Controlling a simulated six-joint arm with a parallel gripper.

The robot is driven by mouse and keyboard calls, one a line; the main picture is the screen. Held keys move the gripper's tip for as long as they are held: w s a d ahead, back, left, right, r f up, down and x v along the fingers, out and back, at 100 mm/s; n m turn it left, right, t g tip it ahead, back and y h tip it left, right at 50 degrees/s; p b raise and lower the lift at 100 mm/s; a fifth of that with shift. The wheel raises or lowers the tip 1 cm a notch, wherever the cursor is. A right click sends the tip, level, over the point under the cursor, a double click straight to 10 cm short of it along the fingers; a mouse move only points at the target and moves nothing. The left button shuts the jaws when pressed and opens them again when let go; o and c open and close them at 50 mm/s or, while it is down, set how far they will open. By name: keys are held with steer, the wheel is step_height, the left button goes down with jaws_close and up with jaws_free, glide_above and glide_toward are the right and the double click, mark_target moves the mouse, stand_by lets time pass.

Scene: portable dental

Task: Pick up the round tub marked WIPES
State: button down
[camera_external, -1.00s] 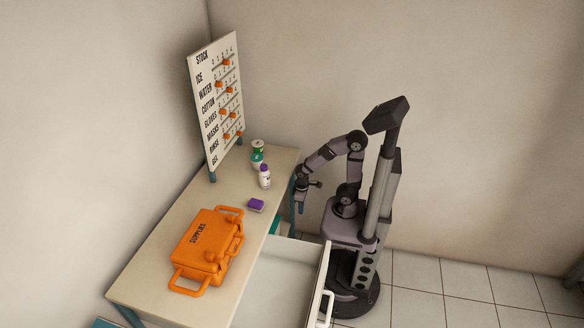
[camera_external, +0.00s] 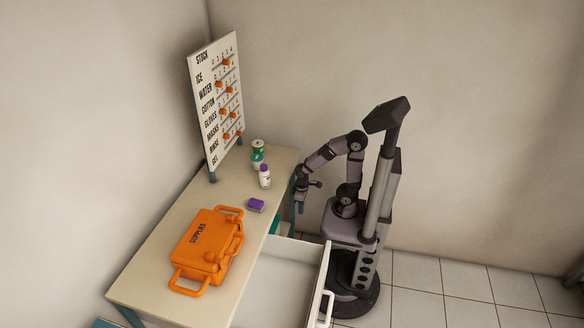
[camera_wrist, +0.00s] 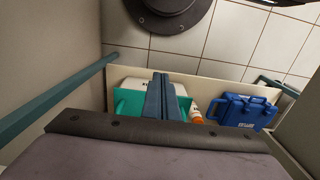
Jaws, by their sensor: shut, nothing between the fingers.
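I cannot read the word WIPES on anything. A round green-and-white tub (camera_external: 257,146) stands at the far end of the table, with a teal part below it; it is too small to tell if it is one item or two. A white item (camera_wrist: 130,86) with dark marks lies below my gripper in the wrist view, partly hidden behind the fingers; its shape is unclear. My gripper (camera_external: 301,207) points down beside the table's right edge. Its blue fingers are together and empty in the wrist view (camera_wrist: 160,80).
A white drawer (camera_external: 327,270) stands open. A teal item (camera_wrist: 126,102), an orange-and-white item (camera_wrist: 195,114) and a blue case (camera_wrist: 242,112) lie below me. A purple-capped bottle (camera_external: 265,178), purple block (camera_external: 256,205) and orange case (camera_external: 203,245) are on the table (camera_external: 165,220).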

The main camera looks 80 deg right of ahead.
steer(key=c, duration=0.7)
jaws_free()
